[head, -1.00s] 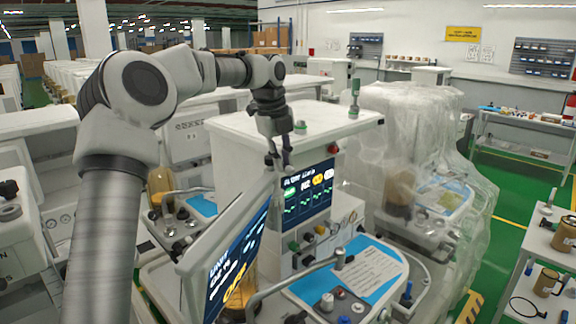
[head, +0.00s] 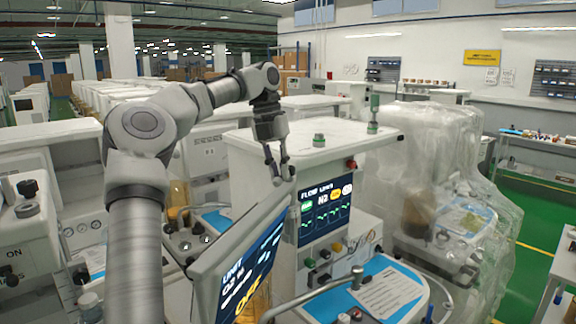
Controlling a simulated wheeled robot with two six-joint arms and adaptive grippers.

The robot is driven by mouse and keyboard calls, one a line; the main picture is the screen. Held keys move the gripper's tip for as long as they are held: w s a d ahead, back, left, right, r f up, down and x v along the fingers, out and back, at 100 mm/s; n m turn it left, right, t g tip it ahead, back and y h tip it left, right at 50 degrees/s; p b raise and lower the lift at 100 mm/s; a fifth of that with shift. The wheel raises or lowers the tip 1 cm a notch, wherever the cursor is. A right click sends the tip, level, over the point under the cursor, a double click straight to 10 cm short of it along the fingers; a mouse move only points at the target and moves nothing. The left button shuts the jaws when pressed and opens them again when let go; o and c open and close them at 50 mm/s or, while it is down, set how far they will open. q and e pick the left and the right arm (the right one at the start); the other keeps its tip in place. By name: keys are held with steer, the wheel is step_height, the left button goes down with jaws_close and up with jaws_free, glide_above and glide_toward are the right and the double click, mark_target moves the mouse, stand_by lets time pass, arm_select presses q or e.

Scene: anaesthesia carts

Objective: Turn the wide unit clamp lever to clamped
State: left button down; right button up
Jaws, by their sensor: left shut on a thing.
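My left gripper (head: 281,178) hangs pointing down in front of the pale front of the near machine (head: 248,150), just above the top corner of a tilted screen (head: 243,262). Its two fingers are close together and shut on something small. I take this to be the wide unit clamp lever, but its shape and position cannot be made out between the fingers. Whether the lever stands at clamped cannot be told. My right gripper is not in view.
The flow display (head: 325,212) is right of my left gripper. A plastic-wrapped machine (head: 440,150) stands to the right. Green floor (head: 540,215) lies open beyond it.

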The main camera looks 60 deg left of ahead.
arm_select(q)
steer(key=shift+s+a+r+m+p, duration=0.15)
steer(key=shift+a+r+m+p, duration=0.25)
steer(key=shift+m+p, duration=0.35)
steer(key=shift+f, duration=0.1)
steer(key=c, duration=1.2)
jaws_free()
steer(key=shift+f, duration=0.1)
